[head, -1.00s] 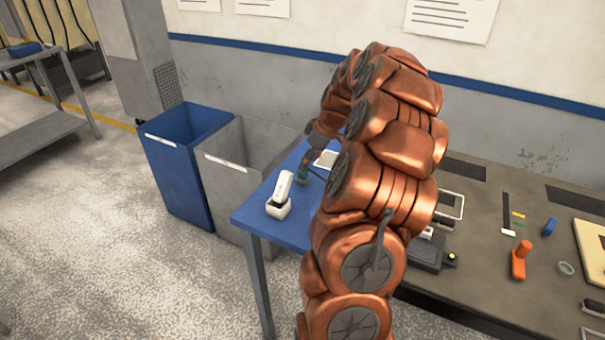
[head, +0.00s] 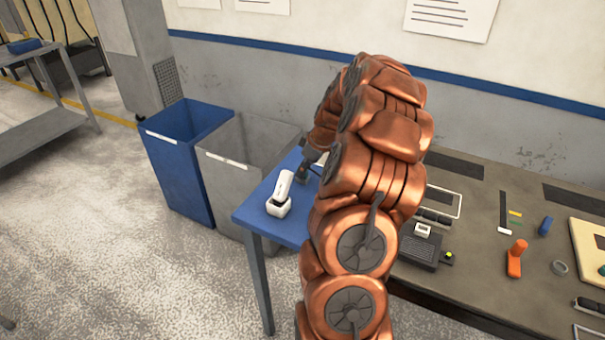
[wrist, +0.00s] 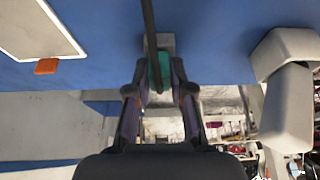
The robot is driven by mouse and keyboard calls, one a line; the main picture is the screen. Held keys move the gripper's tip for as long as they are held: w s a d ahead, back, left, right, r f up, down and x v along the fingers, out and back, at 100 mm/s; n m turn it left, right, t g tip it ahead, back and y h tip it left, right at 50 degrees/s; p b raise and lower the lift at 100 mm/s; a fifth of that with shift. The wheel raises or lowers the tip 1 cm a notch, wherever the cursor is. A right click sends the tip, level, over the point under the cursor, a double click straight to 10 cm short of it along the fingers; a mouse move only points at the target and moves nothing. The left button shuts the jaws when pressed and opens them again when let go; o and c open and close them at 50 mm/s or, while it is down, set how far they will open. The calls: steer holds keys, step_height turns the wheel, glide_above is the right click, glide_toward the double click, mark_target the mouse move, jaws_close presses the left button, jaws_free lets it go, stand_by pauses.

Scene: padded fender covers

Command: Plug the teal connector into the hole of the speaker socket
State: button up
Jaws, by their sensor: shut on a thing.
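The teal connector (wrist: 160,72) is between the fingers of my gripper (wrist: 160,88) in the wrist view, and my gripper is shut on it. A dark cable (wrist: 148,22) runs from it toward the top of that view. A grey block (wrist: 166,41), likely the speaker socket, is right at the connector's far end. Its hole is hidden, and I cannot tell whether the connector is in it or only close to it. In the head view my gripper (head: 305,168) is low over the blue tabletop (head: 256,217), and my arm hides much of that area.
A white handheld device in a stand (head: 279,204) is close to the left of my gripper; in the wrist view it shows at right (wrist: 287,95). A white-framed panel (wrist: 38,28) with an orange tab lies at the wrist view's left. Blue (head: 187,160) and grey (head: 245,170) bins stand beside the table.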

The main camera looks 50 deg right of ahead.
jaws_close()
step_height(320, 180, up, 10)
steer(key=b, duration=0.2)
steer(key=shift+b, duration=0.35)
steer(key=shift+o, duration=0.7)
jaws_free()
jaws_close()
steer(key=shift+a, duration=0.1)
